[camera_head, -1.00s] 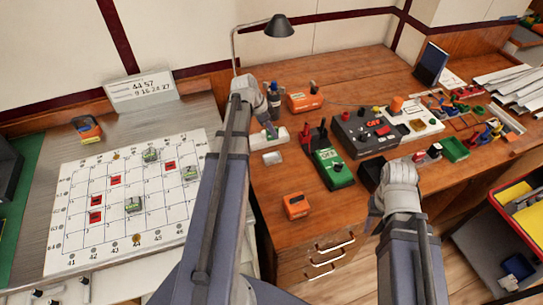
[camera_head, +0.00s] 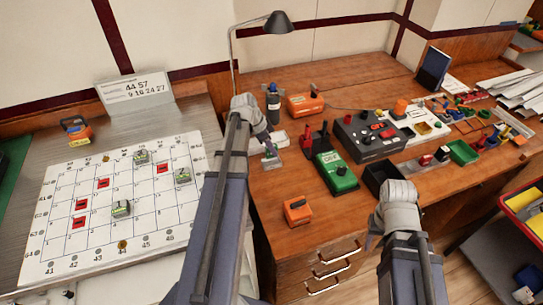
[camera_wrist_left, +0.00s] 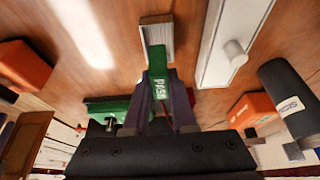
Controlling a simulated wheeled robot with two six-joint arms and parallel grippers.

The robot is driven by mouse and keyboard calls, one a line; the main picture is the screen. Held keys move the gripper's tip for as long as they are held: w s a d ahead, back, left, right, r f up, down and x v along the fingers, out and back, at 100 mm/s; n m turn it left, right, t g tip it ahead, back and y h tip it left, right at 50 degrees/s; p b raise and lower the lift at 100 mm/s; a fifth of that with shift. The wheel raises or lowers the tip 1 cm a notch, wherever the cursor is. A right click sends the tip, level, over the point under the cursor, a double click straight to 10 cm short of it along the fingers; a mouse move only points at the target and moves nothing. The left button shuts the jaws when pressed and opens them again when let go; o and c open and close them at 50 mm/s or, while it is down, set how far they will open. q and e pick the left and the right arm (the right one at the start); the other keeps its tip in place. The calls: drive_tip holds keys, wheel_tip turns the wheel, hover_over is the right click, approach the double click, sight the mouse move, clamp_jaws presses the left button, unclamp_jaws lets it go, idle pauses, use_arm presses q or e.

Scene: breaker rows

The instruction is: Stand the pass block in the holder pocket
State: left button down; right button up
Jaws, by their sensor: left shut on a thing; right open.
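My left gripper (camera_head: 270,151) is shut on the green pass block (camera_wrist_left: 158,68), whose white PASS lettering faces the left wrist camera. The holder (camera_wrist_left: 157,31) is a small grey open-topped box on the wooden desk. It also shows in the head view (camera_head: 272,161), right at the left fingertips. In the left wrist view the block's far end overlaps the holder's near end; I cannot tell whether it is above the pocket or partly inside. My right gripper (camera_head: 397,203) is at the desk's front edge, away from the holder; its fingertips are mostly hidden.
A white box with a knob (camera_wrist_left: 232,50) lies close beside the holder. A dark bottle (camera_head: 273,103), a green meter (camera_head: 335,172) and an orange device (camera_head: 297,210) stand nearby. The lamp (camera_head: 279,24) stands behind.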

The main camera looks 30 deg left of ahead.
sight(271, 155)
use_arm(q)
drive_tip(key=shift+f+b, duration=0.75)
drive_tip(key=shift+f, duration=0.5)
use_arm(e)
drive_tip(key=shift+f, duration=1.25)
use_arm(q)
drive_tip(key=shift+f+b, duration=0.65)
use_arm(e)
drive_tip(key=shift+f, duration=0.65)
use_arm(q)
drive_tip(key=c, duration=0.7)
unclamp_jaws()
drive_tip(key=shift+c, duration=0.2)
drive_tip(key=shift+r, duration=0.15)
use_arm(e)
drive_tip(key=shift+r, duration=0.1)
